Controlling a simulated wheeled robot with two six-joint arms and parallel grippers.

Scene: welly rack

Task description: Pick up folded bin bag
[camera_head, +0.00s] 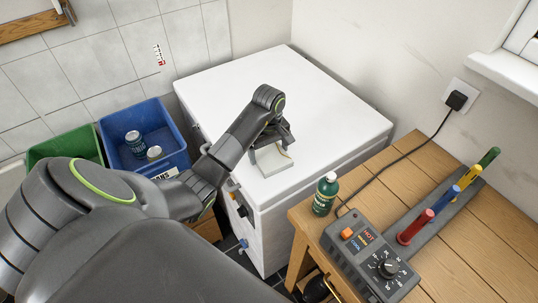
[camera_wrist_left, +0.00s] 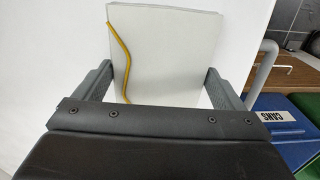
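The folded bin bag (camera_head: 275,167) is a pale grey-white square block with a yellow drawstring. It is near the front edge of the white appliance top. It fills the middle of the left wrist view (camera_wrist_left: 170,55), its drawstring running down its left side. My left gripper (camera_head: 272,148) is right over the bag, its fingers wide apart. In the left wrist view the fingers (camera_wrist_left: 160,80) overlap the bag's left and right edges. I see no clear grip, and contact is hard to judge. My right gripper is not in view.
The white appliance top (camera_head: 330,110) is otherwise clear. A blue bin (camera_head: 173,125) with cans and a green bin (camera_head: 68,146) stand left. A wooden bench (camera_head: 440,190) at right holds a green bottle (camera_head: 325,194), a control box (camera_head: 370,257) and a rack of coloured handles (camera_head: 440,208).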

